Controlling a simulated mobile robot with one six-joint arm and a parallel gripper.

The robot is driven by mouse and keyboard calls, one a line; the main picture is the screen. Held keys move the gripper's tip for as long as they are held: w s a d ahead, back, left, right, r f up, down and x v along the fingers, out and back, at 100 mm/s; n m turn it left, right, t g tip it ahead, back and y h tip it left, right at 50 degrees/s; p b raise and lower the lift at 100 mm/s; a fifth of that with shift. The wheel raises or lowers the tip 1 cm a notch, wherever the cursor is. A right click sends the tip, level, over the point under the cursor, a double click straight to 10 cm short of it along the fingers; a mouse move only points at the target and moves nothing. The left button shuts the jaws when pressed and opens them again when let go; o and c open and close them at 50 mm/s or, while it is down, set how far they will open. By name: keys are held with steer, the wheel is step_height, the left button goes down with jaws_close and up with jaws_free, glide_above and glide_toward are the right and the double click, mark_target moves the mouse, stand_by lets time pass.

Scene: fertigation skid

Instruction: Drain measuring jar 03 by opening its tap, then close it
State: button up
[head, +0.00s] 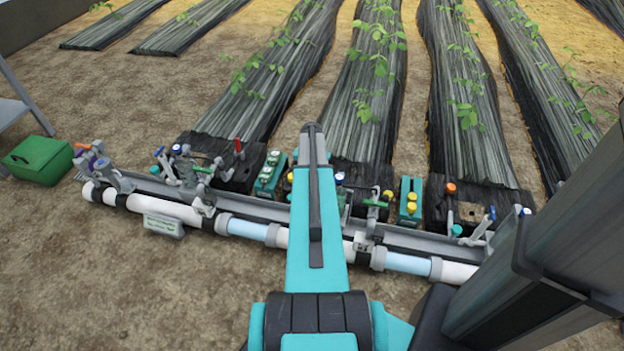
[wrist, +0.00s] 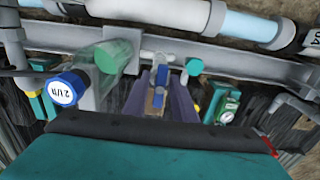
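White and light-blue pipe (head: 247,230) runs along the skid front. Handles and blocks stand along the rail, including a red handle (head: 237,145), a green handle (head: 375,203) and an orange cap (head: 450,188). A green box (head: 38,160) lies at left.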

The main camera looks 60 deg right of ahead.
steer(key=c, duration=0.3)
steer(key=o, duration=0.8)
steer(key=shift+f, duration=0.25)
steer(key=c, duration=0.6)
steer(key=o, duration=0.6)
steer(key=shift+f, duration=0.25)
steer(key=shift+c, duration=0.5)
